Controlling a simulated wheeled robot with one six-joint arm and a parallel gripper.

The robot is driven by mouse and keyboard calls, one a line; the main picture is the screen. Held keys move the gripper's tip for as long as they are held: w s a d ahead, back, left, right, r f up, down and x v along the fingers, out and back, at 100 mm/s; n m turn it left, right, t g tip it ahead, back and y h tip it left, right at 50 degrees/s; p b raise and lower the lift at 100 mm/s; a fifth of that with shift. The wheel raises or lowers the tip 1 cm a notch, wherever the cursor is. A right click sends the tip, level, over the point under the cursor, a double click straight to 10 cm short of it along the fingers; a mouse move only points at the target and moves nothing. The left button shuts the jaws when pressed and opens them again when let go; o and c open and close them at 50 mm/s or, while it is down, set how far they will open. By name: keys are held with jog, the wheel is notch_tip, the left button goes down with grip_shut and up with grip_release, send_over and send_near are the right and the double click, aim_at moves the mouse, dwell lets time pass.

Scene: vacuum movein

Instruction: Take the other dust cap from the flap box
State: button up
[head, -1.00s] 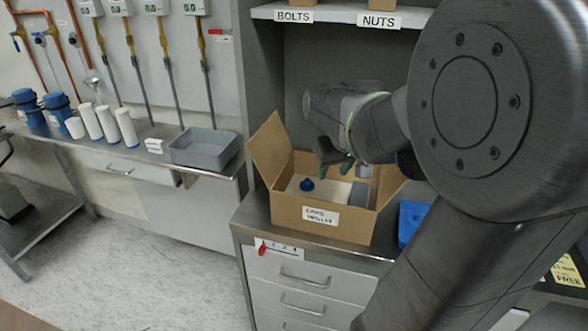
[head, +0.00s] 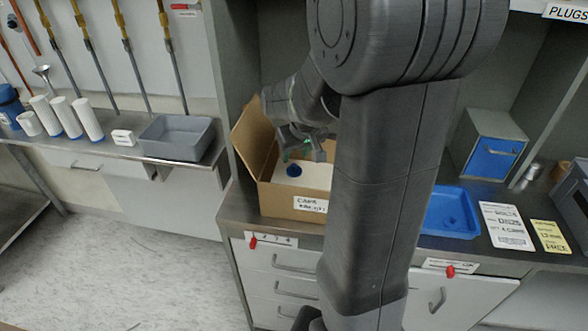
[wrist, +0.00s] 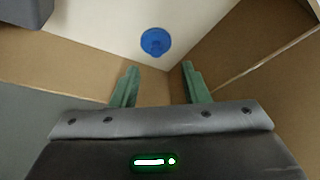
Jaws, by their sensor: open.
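The flap box (head: 292,205) is an open brown cardboard box with a white label, standing on the counter. A blue dust cap (head: 294,170) sits on the white surface inside it; it also shows in the wrist view (wrist: 155,41) near the box's corner. My gripper (head: 306,150) hangs over the box, above and a little right of the cap. In the wrist view its green fingers (wrist: 160,80) are open and empty, and the cap lies beyond the fingertips, apart from them. My arm hides the right side of the box in the head view.
A grey cabinet with a blue drawer (head: 493,157) stands behind. The box flap (head: 256,135) stands raised at the left. A grey bin (head: 176,138) is on the left bench.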

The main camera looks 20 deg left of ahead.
aim_at(294, 165)
jog(key=shift+d+x, duration=0.15)
jog(key=shift+x, duration=1.15)
jog(key=shift+d+x, duration=0.15)
jog(key=shift+x, duration=1.1)
jog(key=shift+f, duration=0.1)
grip_shut()
